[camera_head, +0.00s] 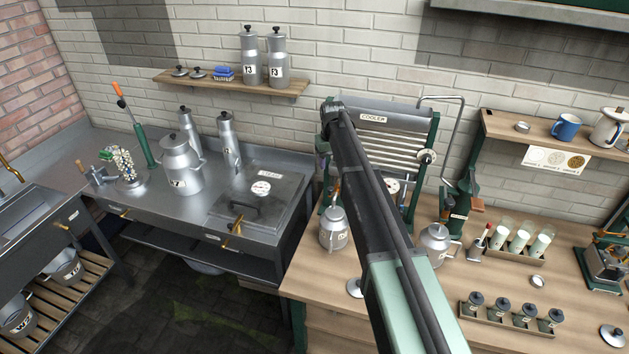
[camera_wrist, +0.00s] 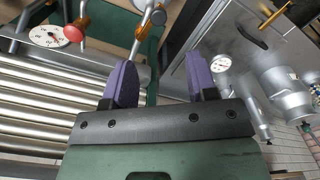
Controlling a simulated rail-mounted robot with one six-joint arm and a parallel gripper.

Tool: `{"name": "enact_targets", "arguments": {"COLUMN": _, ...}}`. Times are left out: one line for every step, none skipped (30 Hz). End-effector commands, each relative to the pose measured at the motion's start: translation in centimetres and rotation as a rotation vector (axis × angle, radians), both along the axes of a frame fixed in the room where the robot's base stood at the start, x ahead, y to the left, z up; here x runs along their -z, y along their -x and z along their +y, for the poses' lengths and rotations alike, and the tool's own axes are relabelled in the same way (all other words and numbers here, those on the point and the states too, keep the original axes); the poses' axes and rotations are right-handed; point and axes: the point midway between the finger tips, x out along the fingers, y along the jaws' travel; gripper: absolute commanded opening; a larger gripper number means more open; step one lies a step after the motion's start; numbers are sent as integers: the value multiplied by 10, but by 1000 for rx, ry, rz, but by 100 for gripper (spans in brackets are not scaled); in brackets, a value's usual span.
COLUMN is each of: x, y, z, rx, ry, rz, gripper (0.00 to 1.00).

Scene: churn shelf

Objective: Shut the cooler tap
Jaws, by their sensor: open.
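The cooler (camera_head: 400,140) is a ribbed metal panel in a green frame, labelled COOLER. Its ribs (camera_wrist: 35,115) fill the left of the wrist view. Beyond the ribs, a red ball knob (camera_wrist: 72,33) sits on a rod, and a brass-coloured piece (camera_wrist: 139,34) joins a silver rod. A brownish fitting (camera_head: 336,189) shows low at the cooler's left in the head view; I cannot tell which part is the tap's handle. My gripper (camera_wrist: 160,62) has purple fingers, open and empty, with the brass piece beyond the gap. In the head view my arm hides it.
A dial (camera_wrist: 47,37) is beside the red knob. Metal cans (camera_head: 333,229) and (camera_head: 435,243) stand on the wooden counter below the cooler. A bent pipe (camera_head: 460,125) rises at its right. A steel bench with a lidded vat (camera_head: 262,195) is at left.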

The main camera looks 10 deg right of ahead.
Motion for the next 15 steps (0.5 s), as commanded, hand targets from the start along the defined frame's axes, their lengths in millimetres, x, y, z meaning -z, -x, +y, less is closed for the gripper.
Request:
{"name": "enact_targets", "arguments": {"x": 5, "y": 0, "z": 0, "rx": 0, "ry": 0, "rz": 0, "gripper": 53}}
{"name": "enact_targets", "arguments": {"x": 8, "y": 0, "z": 0, "rx": 0, "ry": 0, "rz": 0, "gripper": 53}}
{"name": "enact_targets", "arguments": {"x": 13, "y": 0, "z": 0, "rx": 0, "ry": 0, "rz": 0, "gripper": 53}}
{"name": "enact_targets", "arguments": {"x": 18, "y": 0, "z": 0, "rx": 0, "ry": 0, "rz": 0, "gripper": 53}}
{"name": "enact_targets", "arguments": {"x": 24, "y": 0, "z": 0, "rx": 0, "ry": 0, "rz": 0, "gripper": 53}}
{"name": "enact_targets", "arguments": {"x": 32, "y": 0, "z": 1, "rx": 0, "ry": 0, "rz": 0, "gripper": 53}}
{"name": "enact_targets", "arguments": {"x": 39, "y": 1, "z": 1, "rx": 0, "ry": 0, "rz": 0, "gripper": 53}}
{"name": "enact_targets", "arguments": {"x": 46, "y": 1, "z": 1, "rx": 0, "ry": 0, "rz": 0, "gripper": 53}}
{"name": "enact_targets", "arguments": {"x": 57, "y": 1, "z": 0, "rx": 0, "ry": 0, "rz": 0, "gripper": 53}}
{"name": "enact_targets", "arguments": {"x": 64, "y": 1, "z": 0, "rx": 1, "ry": 0, "rz": 0, "gripper": 53}}
{"name": "enact_targets", "arguments": {"x": 72, "y": 1, "z": 0, "rx": 1, "ry": 0, "rz": 0, "gripper": 53}}
{"name": "enact_targets", "arguments": {"x": 81, "y": 1, "z": 0, "rx": 1, "ry": 0, "rz": 0, "gripper": 53}}
{"name": "enact_targets", "arguments": {"x": 88, "y": 1, "z": 0, "rx": 1, "ry": 0, "rz": 0, "gripper": 53}}
{"name": "enact_targets", "arguments": {"x": 94, "y": 1, "z": 0, "rx": 1, "ry": 0, "rz": 0, "gripper": 53}}
{"name": "enact_targets", "arguments": {"x": 100, "y": 1, "z": 0, "rx": 1, "ry": 0, "rz": 0, "gripper": 53}}
